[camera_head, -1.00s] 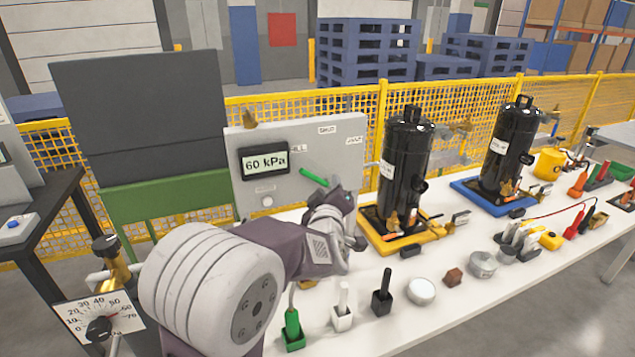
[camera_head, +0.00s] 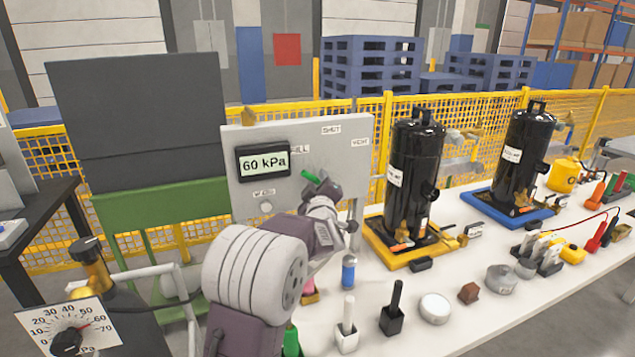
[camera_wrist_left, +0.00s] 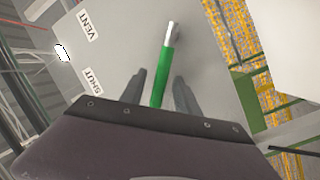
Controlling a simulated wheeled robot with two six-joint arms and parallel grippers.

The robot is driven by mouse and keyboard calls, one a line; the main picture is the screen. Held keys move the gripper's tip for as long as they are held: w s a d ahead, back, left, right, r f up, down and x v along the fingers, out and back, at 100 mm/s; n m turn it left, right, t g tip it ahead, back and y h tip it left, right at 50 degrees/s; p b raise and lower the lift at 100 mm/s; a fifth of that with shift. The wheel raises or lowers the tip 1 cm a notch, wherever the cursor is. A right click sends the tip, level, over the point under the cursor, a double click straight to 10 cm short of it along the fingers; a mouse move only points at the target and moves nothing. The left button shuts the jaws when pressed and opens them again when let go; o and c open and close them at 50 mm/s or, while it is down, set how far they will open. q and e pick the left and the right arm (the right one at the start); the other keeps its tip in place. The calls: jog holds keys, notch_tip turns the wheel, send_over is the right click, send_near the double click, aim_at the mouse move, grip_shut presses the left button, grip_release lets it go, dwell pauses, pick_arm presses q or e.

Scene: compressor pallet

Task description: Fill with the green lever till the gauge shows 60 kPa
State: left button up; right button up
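The green lever (camera_head: 311,176) sits on the front of the grey panel (camera_head: 330,155), its handle pointing left toward the partly hidden FILL label. The digital gauge (camera_head: 263,163) on that panel reads 60 kPa. My left gripper (camera_head: 318,185) is at the lever and covers part of it in the head view. In the left wrist view, the fingers (camera_wrist_left: 160,84) stand apart on either side of the green handle (camera_wrist_left: 164,72), with a gap on each side. The SHUT (camera_wrist_left: 82,80) and VENT (camera_wrist_left: 88,24) labels show there too. My right gripper is not in view.
Two black tanks stand on a yellow tray (camera_head: 408,258) and a blue tray (camera_head: 506,214) right of the panel.

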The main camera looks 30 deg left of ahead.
pick_arm(q)
jog(key=shift+w+a, duration=0.25)
jog(key=shift+w, duration=0.1)
grip_shut()
dwell(1.2)
